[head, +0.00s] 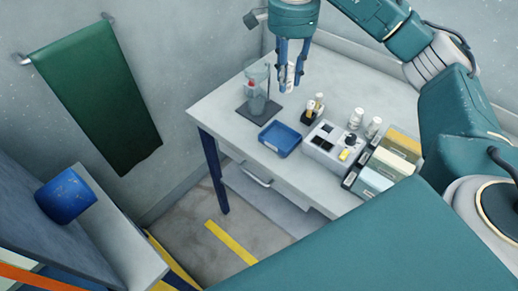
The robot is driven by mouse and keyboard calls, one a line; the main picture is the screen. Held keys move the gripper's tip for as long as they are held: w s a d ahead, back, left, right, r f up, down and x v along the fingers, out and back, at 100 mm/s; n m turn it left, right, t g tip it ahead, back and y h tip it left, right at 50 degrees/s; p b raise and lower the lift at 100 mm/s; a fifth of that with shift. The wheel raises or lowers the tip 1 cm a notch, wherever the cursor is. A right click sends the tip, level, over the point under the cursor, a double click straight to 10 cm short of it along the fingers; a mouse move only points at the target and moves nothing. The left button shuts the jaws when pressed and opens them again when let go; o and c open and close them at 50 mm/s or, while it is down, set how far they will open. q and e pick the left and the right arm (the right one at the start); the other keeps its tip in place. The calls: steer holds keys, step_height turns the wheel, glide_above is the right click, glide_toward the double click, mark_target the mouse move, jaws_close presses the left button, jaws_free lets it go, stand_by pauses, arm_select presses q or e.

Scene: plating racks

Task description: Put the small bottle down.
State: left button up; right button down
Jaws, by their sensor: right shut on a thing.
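My right gripper (290,86) reaches down from the top of the head view over the back of the white table (222,117). It is shut on a small white bottle (290,74), which looks upright between the blue fingers. The fingers hide part of the bottle. I cannot tell whether its base touches the tabletop or hangs just above it. My left gripper does not show.
A clear glass vessel (257,88) on a dark plate stands just left of the gripper. In front are a blue tray (280,139), a grey rack (327,148), white bottles (373,127) and several boxes (388,163). Bare tabletop lies at the front left.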

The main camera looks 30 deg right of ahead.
steer(key=f, duration=1.1)
steer(key=f+p, duration=0.1)
steer(key=f, duration=0.4)
steer(key=shift+w+d+f, duration=0.1)
steer(key=shift+w+f, duration=0.1)
steer(key=shift+w, duration=0.1)
step_height(320, 180, down, 4)
steer(key=shift+r+p, duration=0.2)
steer(key=shift+p, duration=0.3)
steer(key=shift+f, duration=0.35)
steer(key=c, duration=1.8)
jaws_free()
steer(key=shift+b, duration=0.3)
steer(key=shift+c, duration=0.2)
steer(key=shift+o, duration=0.8)
steer(key=shift+r+p, duration=0.3)
steer(key=shift+p, duration=0.1)
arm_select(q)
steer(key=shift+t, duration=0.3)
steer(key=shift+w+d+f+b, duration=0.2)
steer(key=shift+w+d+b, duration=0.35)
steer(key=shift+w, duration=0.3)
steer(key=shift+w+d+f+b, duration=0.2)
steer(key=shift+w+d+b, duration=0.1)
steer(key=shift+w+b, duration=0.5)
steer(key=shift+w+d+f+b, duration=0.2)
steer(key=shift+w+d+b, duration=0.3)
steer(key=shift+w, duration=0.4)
arm_select(e)
step_height(320, 180, up, 12)
